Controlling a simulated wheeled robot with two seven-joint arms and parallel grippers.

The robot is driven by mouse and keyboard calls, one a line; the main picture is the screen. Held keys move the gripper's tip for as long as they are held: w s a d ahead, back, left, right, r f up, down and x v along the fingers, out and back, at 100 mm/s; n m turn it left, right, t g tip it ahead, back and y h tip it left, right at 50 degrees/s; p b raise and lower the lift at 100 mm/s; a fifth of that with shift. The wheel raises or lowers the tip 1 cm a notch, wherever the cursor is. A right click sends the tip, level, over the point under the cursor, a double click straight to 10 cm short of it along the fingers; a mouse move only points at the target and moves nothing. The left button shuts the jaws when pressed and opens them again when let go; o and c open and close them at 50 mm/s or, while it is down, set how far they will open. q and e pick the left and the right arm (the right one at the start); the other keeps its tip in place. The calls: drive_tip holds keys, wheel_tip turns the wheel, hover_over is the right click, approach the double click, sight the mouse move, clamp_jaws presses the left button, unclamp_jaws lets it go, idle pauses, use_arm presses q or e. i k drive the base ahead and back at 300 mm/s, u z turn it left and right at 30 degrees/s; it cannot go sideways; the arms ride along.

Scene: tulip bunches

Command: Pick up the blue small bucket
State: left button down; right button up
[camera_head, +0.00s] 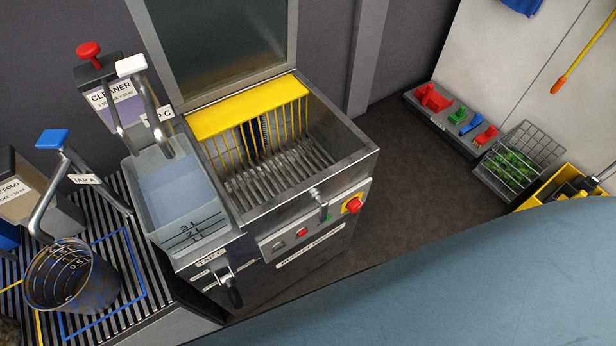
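A dark grey bucket (92,292) with measuring marks inside stands at the lower left. It stands on a slatted rack, under the curved spout of the blue-topped tap labelled TAP A (52,139). A blue outline (143,284) is drawn on the slats around it. The bucket looks grey rather than clearly blue, and its contents are too dark to tell. A piece of a blue thing (8,238) shows at the left edge, mostly cut off. Neither of my grippers is in view.
A metal machine with a yellow comb (248,106) and a water tank (178,195) stands right of the bucket. A container labelled CLEANER (108,98) is behind. A wire basket (520,158) stands far right. A large blue-grey surface (480,275) fills the lower right.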

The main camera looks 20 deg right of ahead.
sight(67, 275)
drive_tip(key=u, duration=1.5)
drive_tip(key=k, duration=0.5)
drive_tip(key=u, duration=1.2)
drive_tip(key=i, duration=1.05)
drive_tip(key=z, duration=1.2)
